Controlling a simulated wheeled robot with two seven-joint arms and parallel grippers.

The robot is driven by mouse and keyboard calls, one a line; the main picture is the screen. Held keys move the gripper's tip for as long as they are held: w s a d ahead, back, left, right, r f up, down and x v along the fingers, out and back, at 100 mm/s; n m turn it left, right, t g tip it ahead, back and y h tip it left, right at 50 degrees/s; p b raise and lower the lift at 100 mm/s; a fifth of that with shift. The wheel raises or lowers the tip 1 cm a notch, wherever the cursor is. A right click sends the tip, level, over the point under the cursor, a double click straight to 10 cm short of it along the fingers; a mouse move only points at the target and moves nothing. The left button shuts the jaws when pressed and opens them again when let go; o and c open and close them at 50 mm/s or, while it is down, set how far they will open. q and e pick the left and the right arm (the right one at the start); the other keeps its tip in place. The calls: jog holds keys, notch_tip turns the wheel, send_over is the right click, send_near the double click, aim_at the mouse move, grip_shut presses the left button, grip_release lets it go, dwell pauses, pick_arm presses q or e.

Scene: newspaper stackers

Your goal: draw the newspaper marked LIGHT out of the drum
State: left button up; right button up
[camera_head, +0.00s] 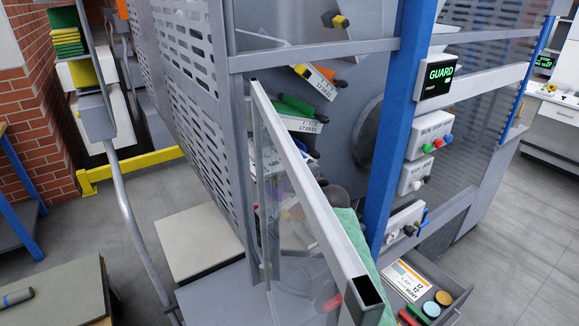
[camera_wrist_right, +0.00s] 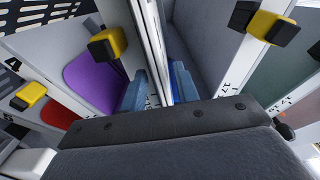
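The drum shows in the head view behind the guard frame, with several number-labelled pieces in it, such as an orange-ended one (camera_head: 318,80) and a green one (camera_head: 300,108). I cannot read LIGHT on any of them. My right gripper (camera_wrist_right: 158,92) shows in the right wrist view as two blue fingers above a dark grey palm. A pale upright panel (camera_wrist_right: 152,35) runs up between the fingers; whether they touch it is unclear. Purple (camera_wrist_right: 92,78) and grey (camera_wrist_right: 205,50) surfaces lie either side, with yellow-and-black clips (camera_wrist_right: 108,45). Neither gripper can be made out in the head view.
A grey frame bar (camera_head: 312,190) crosses in front of the drum opening. A blue post (camera_head: 402,120) carries a screen reading GUARD (camera_head: 437,77). An open drawer (camera_head: 462,296) with a printed card (camera_head: 406,281) is below. A bench (camera_head: 55,296) stands at lower left.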

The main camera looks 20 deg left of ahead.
grip_shut()
jog(key=shift+r, duration=0.25)
